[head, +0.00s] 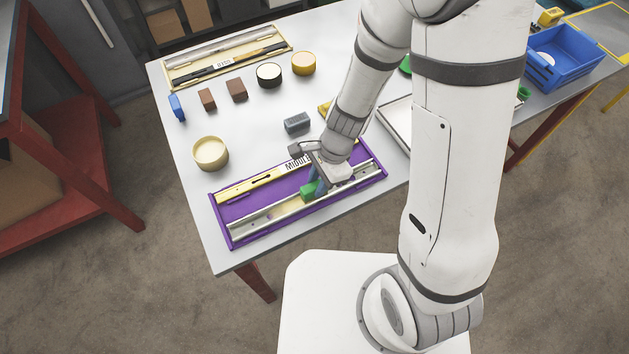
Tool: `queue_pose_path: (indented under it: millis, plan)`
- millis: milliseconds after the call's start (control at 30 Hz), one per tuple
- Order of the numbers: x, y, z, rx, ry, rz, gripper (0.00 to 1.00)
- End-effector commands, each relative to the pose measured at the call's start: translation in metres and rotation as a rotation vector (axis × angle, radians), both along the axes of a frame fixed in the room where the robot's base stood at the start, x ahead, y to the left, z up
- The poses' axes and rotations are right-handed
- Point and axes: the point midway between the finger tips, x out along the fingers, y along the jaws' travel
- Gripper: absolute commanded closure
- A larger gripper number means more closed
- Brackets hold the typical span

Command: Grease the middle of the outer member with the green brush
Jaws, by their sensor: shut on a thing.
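A purple tray (226,209) lies near the front edge of the white table. In it lie a yellowish slide member (235,190) at the back, by a partly hidden label, and a silver channel-shaped member (265,217) at the front. My gripper (315,186) is over the right half of the tray, shut on the green brush (307,191). The brush's green part is low at the silver member, near its middle. I cannot tell whether it touches. My arm and gripper hide part of the tray's right side.
Behind the tray are a grey block (297,122), an open cream tub (210,153), brown blocks (237,90), a blue item (177,107) and two round tins (269,75). A beige tray (280,46) with rails lies at the back. A blue bin (565,57) stands right.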

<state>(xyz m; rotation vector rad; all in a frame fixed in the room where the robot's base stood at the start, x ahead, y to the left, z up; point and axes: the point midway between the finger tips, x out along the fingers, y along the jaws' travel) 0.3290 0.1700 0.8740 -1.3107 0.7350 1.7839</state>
Motion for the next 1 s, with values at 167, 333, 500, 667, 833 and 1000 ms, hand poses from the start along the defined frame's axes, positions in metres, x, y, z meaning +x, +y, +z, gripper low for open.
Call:
queue_pose_path:
  millis: [167, 333, 500, 667, 833, 1000]
  plan:
    - [0.002, -0.002, 0.000, -0.001, -0.001, -0.001, 1.00]
    - [0.010, -0.015, 0.001, 0.000, -0.001, -0.004, 1.00]
    - [0.020, -0.029, 0.003, 0.001, 0.000, -0.004, 1.00]
    - [0.024, -0.037, 0.003, 0.001, 0.000, -0.001, 1.00]
    - [0.025, -0.037, 0.003, 0.002, -0.001, 0.001, 1.00]
    - [0.025, -0.038, 0.003, 0.001, 0.000, 0.000, 1.00]
